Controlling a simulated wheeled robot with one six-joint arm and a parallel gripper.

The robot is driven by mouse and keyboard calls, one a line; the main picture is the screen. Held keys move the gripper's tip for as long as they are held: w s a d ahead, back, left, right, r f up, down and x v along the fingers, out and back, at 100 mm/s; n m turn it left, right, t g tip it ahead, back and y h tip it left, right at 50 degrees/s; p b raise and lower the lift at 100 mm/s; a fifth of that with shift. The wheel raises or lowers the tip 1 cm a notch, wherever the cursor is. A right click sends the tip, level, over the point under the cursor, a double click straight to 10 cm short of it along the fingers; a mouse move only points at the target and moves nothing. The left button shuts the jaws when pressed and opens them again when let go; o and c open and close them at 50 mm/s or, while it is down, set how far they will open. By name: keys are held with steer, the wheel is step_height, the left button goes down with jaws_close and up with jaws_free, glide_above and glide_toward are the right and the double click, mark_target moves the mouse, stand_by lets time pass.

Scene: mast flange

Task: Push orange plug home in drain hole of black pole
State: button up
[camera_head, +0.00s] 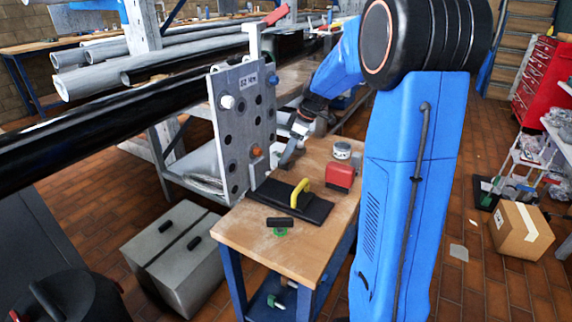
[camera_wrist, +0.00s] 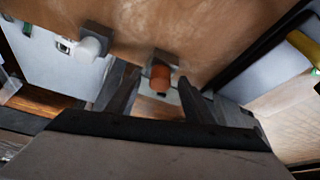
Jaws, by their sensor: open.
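The black pole (camera_head: 100,125) runs from the left to an upright grey flange plate (camera_head: 222,150) with several dark round holes. An orange plug (camera_head: 256,151) sits low on the plate's right part; its depth in the hole cannot be told. In the wrist view an orange plug (camera_wrist: 161,77) stands out from a grey square base, ahead of and between my fingertips. My gripper (camera_wrist: 155,88) is open, with a gap between its fingers; contact with the plug is not clear. In the head view my gripper (camera_head: 287,156) is just right of the plate, partly hidden.
The wooden bench (camera_head: 250,235) holds a black slab with a yellow handle (camera_head: 300,192), a red box (camera_head: 341,175) and a small black-and-green item (camera_head: 280,227). Grey pipes (camera_head: 110,75) lie behind.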

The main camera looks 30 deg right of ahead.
jaws_close()
steer(key=shift+r, duration=0.15)
steer(key=shift+r, duration=0.2)
steer(key=v, duration=0.3)
steer(key=shift+w+a+r, duration=0.1)
steer(key=shift+w+a, duration=0.1)
steer(key=s+d, duration=1.1)
steer(key=d, duration=0.2)
steer(key=shift+d, duration=0.3)
